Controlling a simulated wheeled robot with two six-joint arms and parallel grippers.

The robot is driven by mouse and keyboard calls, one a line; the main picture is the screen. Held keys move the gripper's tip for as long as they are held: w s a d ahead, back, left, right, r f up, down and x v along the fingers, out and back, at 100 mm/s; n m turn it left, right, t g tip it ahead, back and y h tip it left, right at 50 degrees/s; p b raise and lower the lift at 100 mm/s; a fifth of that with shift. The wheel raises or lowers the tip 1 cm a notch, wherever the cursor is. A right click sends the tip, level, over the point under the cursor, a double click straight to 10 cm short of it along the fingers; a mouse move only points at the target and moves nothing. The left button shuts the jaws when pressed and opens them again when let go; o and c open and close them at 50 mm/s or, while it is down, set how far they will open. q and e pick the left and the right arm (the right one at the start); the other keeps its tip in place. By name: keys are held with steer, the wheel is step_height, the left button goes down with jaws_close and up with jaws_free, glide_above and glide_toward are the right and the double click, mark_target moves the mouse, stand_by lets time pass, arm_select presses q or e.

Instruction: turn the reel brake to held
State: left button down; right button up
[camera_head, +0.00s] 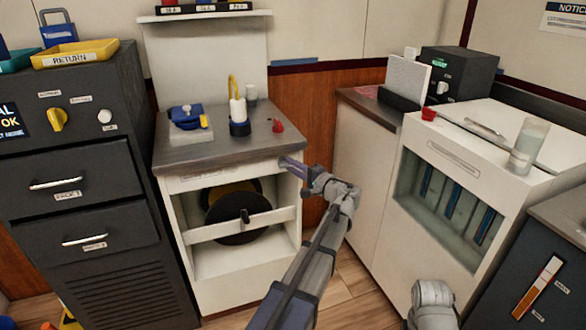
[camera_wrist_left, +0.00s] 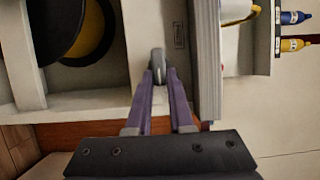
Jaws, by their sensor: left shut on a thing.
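The reel cabinet (camera_head: 182,235) is white with a grey top. A black and yellow reel (camera_head: 232,208) sits in its open front behind a white crossbar. My left gripper (camera_head: 287,163) is at the upper right of the cabinet front. In the left wrist view its purple fingers (camera_wrist_left: 158,82) are shut on a small grey handle, the reel brake (camera_wrist_left: 157,60), which stands out from the white panel. In the head view the fingers hide the handle. I cannot tell which setting it points to. My right gripper is not in view.
A dark drawer cabinet (camera_head: 70,160) stands left. A white unit (camera_head: 480,170) with an open bay stands right, apart from the reel cabinet.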

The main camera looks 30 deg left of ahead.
arm_select(q)
steer(key=shift+a, duration=0.1)
steer(key=c, duration=1.1)
jaws_free()
steer(key=o, duration=0.3)
steer(key=v, duration=0.7)
steer(key=shift+d, duration=0.35)
